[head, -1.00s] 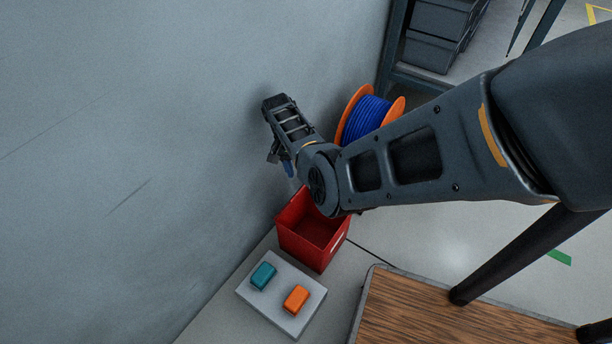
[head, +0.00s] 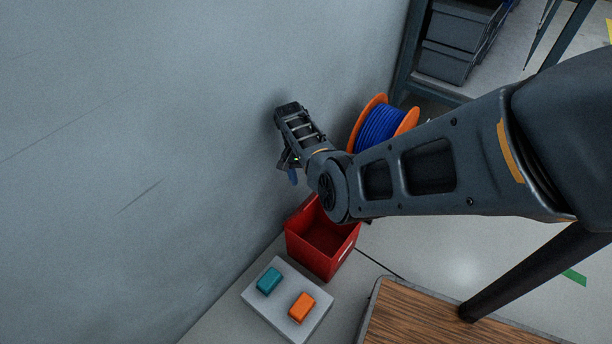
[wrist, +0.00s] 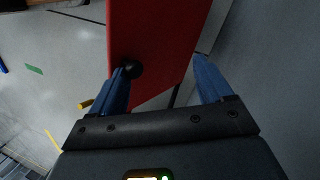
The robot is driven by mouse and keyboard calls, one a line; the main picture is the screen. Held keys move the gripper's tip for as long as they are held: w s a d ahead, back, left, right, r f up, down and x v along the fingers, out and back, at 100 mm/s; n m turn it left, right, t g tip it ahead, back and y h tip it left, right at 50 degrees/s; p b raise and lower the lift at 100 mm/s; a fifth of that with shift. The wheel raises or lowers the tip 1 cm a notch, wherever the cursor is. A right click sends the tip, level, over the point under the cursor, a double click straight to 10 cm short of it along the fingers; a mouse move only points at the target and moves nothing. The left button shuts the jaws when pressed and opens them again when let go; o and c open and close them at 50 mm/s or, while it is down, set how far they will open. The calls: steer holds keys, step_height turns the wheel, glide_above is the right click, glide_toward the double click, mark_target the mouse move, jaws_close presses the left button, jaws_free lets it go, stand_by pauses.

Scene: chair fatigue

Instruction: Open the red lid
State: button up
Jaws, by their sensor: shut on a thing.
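The red lid (wrist: 155,35) is a flat red panel with a round black knob (wrist: 132,69), large in the wrist view between my two blue fingers. My gripper (wrist: 160,66) is shut on the lid; the left finger is at the knob, and the exact contact is hard to see. In the head view my gripper (head: 292,173) is next to the grey wall, above and behind a red bin (head: 320,262). The bin's inside shows open and empty. The lid cannot be made out there, perhaps hidden by my arm.
A grey panel (head: 268,314) with a teal button (head: 269,281) and an orange button (head: 302,307) lies in front of the bin. A blue cable spool (head: 380,125) stands behind my arm. A wooden surface (head: 430,315) is at lower right. The wall (head: 120,120) fills the left.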

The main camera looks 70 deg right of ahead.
steer(key=shift+s+d+f, duration=0.1)
steer(key=shift+f, duration=0.25)
steer(key=shift+r, duration=0.2)
steer(key=shift+c, duration=0.4)
step_height(320, 180, up, 4)
steer(key=p, duration=0.2)
steer(key=shift+r+p, duration=0.2)
steer(key=shift+p, duration=0.2)
steer(key=shift+c, duration=0.3)
steer(key=s+d+r+p, duration=0.3)
steer(key=s+d+r, duration=0.3)
steer(key=s, duration=0.3)
steer(key=shift+s+r, duration=0.4)
steer(key=shift+r, duration=0.05)
